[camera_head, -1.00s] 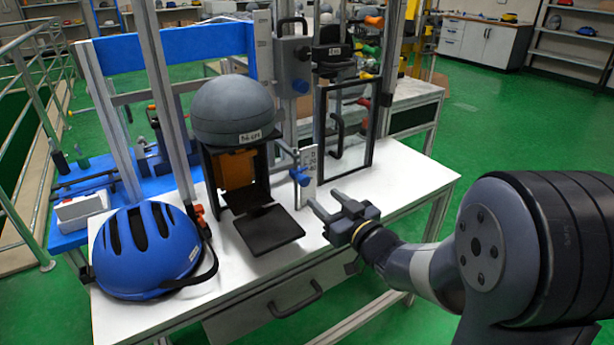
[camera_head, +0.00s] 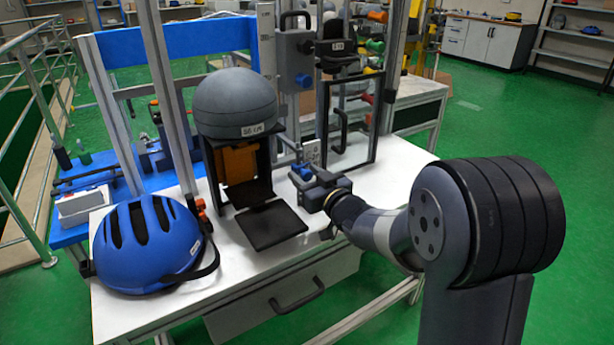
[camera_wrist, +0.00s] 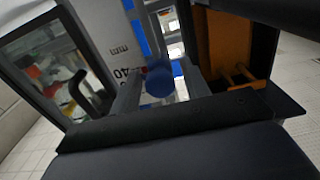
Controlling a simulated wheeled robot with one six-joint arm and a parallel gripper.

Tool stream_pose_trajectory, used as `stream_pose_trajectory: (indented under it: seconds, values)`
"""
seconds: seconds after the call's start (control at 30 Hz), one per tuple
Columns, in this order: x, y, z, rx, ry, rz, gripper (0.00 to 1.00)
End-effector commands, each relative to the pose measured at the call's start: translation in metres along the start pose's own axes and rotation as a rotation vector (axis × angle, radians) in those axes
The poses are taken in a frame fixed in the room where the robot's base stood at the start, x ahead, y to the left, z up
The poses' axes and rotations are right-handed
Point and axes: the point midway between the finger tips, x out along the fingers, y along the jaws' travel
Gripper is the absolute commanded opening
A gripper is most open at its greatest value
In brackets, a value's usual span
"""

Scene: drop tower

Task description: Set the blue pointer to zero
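The blue pointer (camera_head: 302,170) sits at the white scale plate (camera_head: 312,152), just right of the grey dome's stand. In the wrist view its round blue knob (camera_wrist: 159,78) is near the middle. The scale plate (camera_wrist: 118,48) there shows "mm" and "40"; its zero mark cannot be made out. My gripper (camera_head: 306,174) is at the pointer. In the wrist view my two fingers (camera_wrist: 162,88) stand either side of the knob with a gap showing, so they look open. In the head view the gripper partly hides the pointer and the lower scale.
A grey dome (camera_head: 235,102) tops a black stand with an orange block (camera_head: 238,163) and a dark plate (camera_head: 266,226) in front. A blue helmet (camera_head: 146,248) lies at left on the white table (camera_head: 265,290). A framed clear panel (camera_head: 352,125) stands behind right.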

Motion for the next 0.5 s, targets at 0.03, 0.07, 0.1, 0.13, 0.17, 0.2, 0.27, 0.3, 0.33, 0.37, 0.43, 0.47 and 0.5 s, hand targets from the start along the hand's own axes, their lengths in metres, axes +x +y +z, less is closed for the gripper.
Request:
stream_pose_trajectory:
  seconds: [0.03, 0.07, 0.1, 0.13, 0.17, 0.2, 0.27, 0.3, 0.33, 0.37, 0.43, 0.47, 0.5]
  values:
    - [-0.0001, 0.0000, 0.0000, 0.000, 0.000, 0.000, 0.40]
    - [-0.0002, 0.0000, 0.0000, 0.000, 0.000, 0.000, 0.37]
    - [-0.0002, 0.0000, 0.0000, 0.000, 0.000, 0.000, 0.34]
    - [-0.0002, 0.0000, 0.0000, 0.000, 0.000, 0.000, 0.32]
    - [-0.0002, 0.0000, 0.0000, 0.000, 0.000, 0.000, 0.29]
    - [-0.0002, 0.0000, 0.0000, 0.000, 0.000, 0.000, 0.26]
    - [-0.0002, 0.0000, 0.0000, 0.000, 0.000, 0.000, 0.21]
    - [-0.0003, 0.0000, 0.0000, 0.000, 0.000, 0.000, 0.18]
    - [-0.0003, 0.0000, 0.0000, 0.000, 0.000, 0.000, 0.15]
    - [-0.0003, 0.0000, 0.0000, 0.000, 0.000, 0.000, 0.13]
    - [-0.0003, 0.0000, 0.0000, 0.000, 0.000, 0.000, 0.07]
    - [-0.0003, 0.0000, 0.0000, 0.000, 0.000, 0.000, 0.05]
    - [-0.0003, 0.0000, 0.0000, 0.000, 0.000, 0.000, 0.01]
